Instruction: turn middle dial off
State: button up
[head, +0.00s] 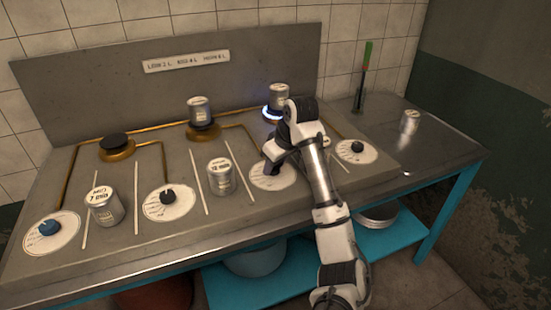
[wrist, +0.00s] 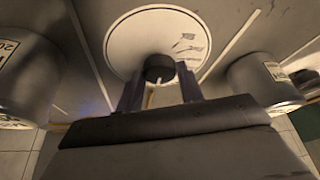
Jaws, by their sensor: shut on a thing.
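My gripper (head: 271,165) is down at a round white dial plate (head: 268,184) on the sloping stove top, the one between two other black-knobbed dials. In the wrist view the gripper (wrist: 159,78) has one finger on each side of the black knob (wrist: 158,67) and is shut on it. A white pointer mark shows on the knob's near side, and the plate (wrist: 135,42) shows faint dark writing. In the head view my gripper hides most of this knob. A ring of blue flame (head: 267,111) burns at the right burner under a metal can (head: 279,94).
Other dials are a blue-knobbed one (head: 49,228) and black-knobbed ones at left (head: 167,197) and right (head: 357,147). Labelled cans (head: 104,207) and (head: 221,177) stand between dials. Another can (head: 199,110) sits on the middle burner; the left burner (head: 115,142) is bare.

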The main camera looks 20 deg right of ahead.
dwell(0.3)
jog(key=o, duration=1)
jog(key=shift+r, duration=0.1)
jog(key=v, duration=1.3)
jog(key=shift+s+r, duration=0.25)
